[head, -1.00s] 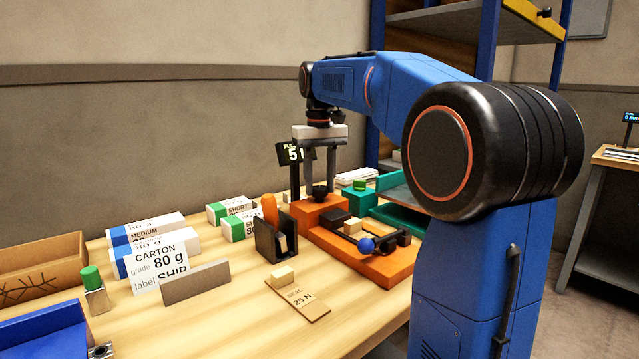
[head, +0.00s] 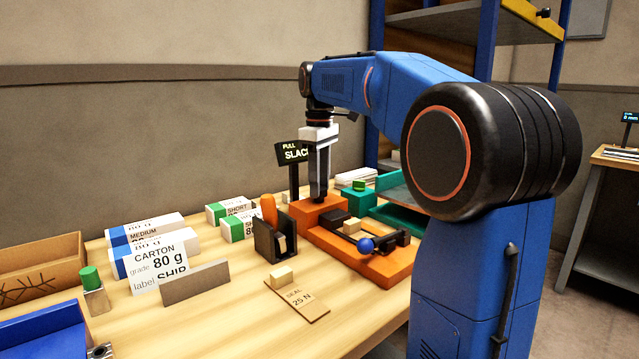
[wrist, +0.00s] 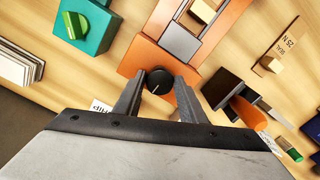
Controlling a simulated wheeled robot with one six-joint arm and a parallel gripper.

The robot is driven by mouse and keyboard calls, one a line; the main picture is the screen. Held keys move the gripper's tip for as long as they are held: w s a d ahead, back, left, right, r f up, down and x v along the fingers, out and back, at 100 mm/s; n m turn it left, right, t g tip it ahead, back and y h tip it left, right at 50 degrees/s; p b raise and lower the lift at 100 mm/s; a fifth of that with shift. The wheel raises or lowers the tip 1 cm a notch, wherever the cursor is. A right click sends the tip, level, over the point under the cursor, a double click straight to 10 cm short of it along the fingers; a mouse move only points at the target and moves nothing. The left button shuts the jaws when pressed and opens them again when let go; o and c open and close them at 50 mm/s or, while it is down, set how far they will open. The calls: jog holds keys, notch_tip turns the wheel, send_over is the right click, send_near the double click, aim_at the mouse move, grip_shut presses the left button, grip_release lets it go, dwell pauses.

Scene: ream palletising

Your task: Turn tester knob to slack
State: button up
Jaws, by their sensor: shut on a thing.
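The tester is an orange block and base (head: 372,262) on the table. Its black knob (wrist: 159,82) sits on the raised orange block, with a white pointer line on top. My gripper (head: 318,196) points down over that block, and its fingers (wrist: 160,90) are shut on the knob from both sides. In the head view the fingers hide most of the knob.
A card reading "SEAL 25 N" (head: 304,305) lies in front of the tester. A dark holder (head: 270,245) with an orange-handled tool stands to its left. A green box with a green knob (wrist: 88,25) is beside the tester. Wrapped reams (head: 150,228) stand at left.

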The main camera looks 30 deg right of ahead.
jog(key=shift+n, duration=0.3)
jog(key=o, duration=1.1)
jog(key=shift+c, duration=0.2)
notch_tip(320, 180, up, 17)
jog(key=shift+r, duration=0.2)
dwell(0.3)
